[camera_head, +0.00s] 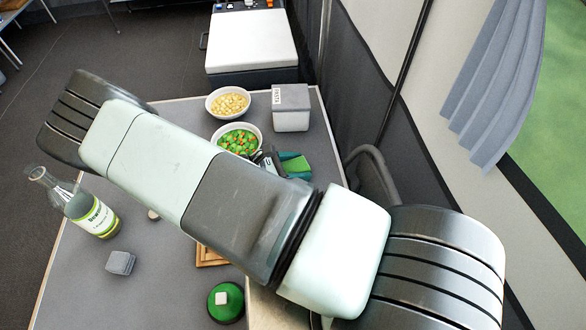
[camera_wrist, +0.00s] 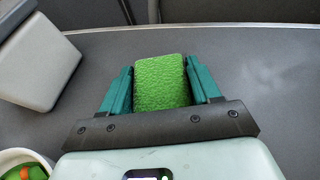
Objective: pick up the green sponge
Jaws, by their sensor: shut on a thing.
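The green sponge (camera_wrist: 161,84) is between the two teal fingers of my gripper (camera_wrist: 161,88) in the wrist view. The fingers press on its left and right sides, so my gripper is shut on it. In the head view, the sponge (camera_head: 295,163) shows as a small green block by my gripper (camera_head: 288,164), to the right of the bowl of vegetables. My arm covers much of the table there and hides part of the gripper. I cannot tell whether the sponge touches the table.
A bowl of green and orange vegetables (camera_head: 237,138), a bowl of yellow pieces (camera_head: 228,103) and a grey-white box (camera_head: 291,108) stand close by. A bottle (camera_head: 92,213), a grey cube (camera_head: 120,262) and a green round thing (camera_head: 226,303) are at left and front.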

